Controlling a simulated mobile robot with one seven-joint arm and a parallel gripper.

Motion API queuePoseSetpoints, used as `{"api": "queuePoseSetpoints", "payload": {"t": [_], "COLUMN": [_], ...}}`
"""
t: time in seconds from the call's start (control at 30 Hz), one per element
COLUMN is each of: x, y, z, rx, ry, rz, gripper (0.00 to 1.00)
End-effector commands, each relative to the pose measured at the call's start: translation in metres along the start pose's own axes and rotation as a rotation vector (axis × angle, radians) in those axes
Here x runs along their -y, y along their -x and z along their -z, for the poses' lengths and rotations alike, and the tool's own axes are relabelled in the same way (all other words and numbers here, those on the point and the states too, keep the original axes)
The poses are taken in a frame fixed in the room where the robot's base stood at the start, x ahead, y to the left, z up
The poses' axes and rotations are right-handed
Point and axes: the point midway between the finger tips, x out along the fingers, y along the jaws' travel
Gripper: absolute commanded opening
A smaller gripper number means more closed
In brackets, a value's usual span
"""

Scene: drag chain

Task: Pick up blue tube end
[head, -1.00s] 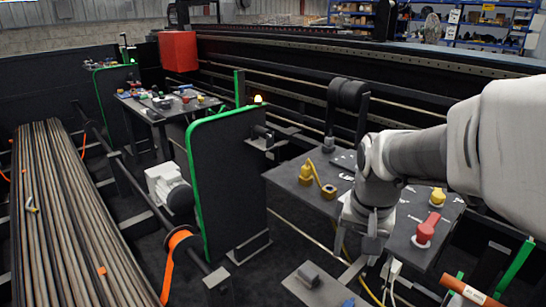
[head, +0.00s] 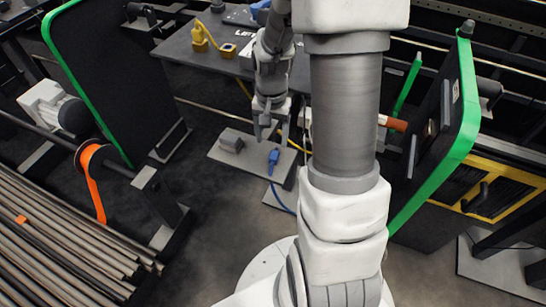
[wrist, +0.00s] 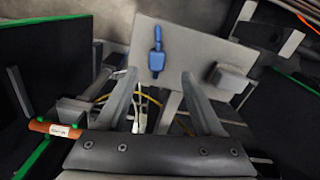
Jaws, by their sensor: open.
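The blue tube end (head: 274,157) sits on a small grey plate (head: 222,152), near the plate's right side, with a blue tube running down from it. My gripper (head: 270,133) is open and empty, just behind and above the blue tube end in the head view. In the wrist view the blue tube end (wrist: 157,56) lies ahead of my two spread fingers (wrist: 160,85), roughly in line with the gap between them. I see no contact between fingers and tube end.
A grey block (head: 231,141) stands on the same plate, left of the blue tube end. Behind is a dark table (head: 190,55) with yellow parts (head: 199,38). Green-edged panels (head: 110,75) stand on both sides. An orange-brown cylinder (head: 392,122) shows right of my arm.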

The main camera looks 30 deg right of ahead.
Motion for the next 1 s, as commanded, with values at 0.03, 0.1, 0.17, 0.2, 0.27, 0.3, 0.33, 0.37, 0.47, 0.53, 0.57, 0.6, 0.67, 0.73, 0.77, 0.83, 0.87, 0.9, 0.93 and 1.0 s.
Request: {"api": "queuePoseSetpoints", "payload": {"t": [0.03,0.1,0.17,0.2,0.27,0.3,0.33,0.37,0.47,0.53,0.57,0.6,0.67,0.73,0.77,0.83,0.87,0.9,0.93,1.0], "x": [0.0,0.0,0.0,0.0,-0.001,-0.001,-0.002,-0.003,-0.006,-0.006,-0.006,-0.006,-0.005,-0.005,-0.005,-0.005,-0.005,-0.005,-0.005,-0.005], "y": [-0.01,-0.017,-0.021,-0.022,-0.025,-0.029,-0.033,-0.037,-0.054,-0.064,-0.067,-0.071,-0.074,-0.075,-0.075,-0.074,-0.074,-0.074,-0.074,-0.074], "z": [-0.001,-0.001,0.0,0.0,0.0,-0.001,-0.001,-0.001,-0.001,-0.001,-0.001,-0.001,-0.001,-0.001,-0.001,-0.001,-0.001,-0.001,-0.001,-0.001], "rx": [0.003,0.003,0.001,0.0,0.0,0.002,0.002,0.002,0.003,0.003,0.002,0.002,0.001,0.0,-0.001,-0.001,-0.001,-0.001,-0.001,-0.001], "ry": [0.0,0.001,0.001,0.001,0.001,0.001,0.0,0.0,-0.001,0.001,0.002,0.002,0.001,0.001,0.001,0.001,0.001,0.001,0.001,0.001], "rz": [-0.001,-0.001,0.0,0.0,0.0,-0.001,-0.001,-0.001,-0.001,-0.001,-0.001,-0.001,0.0,0.0,0.0,0.0,0.0,0.0,0.0,0.0], "gripper": [0.69,0.69,0.69,0.69,0.69,0.69,0.69,0.69,0.69,0.69,0.69,0.69,0.69,0.69,0.69,0.69,0.69,0.69,0.65,0.53]}}
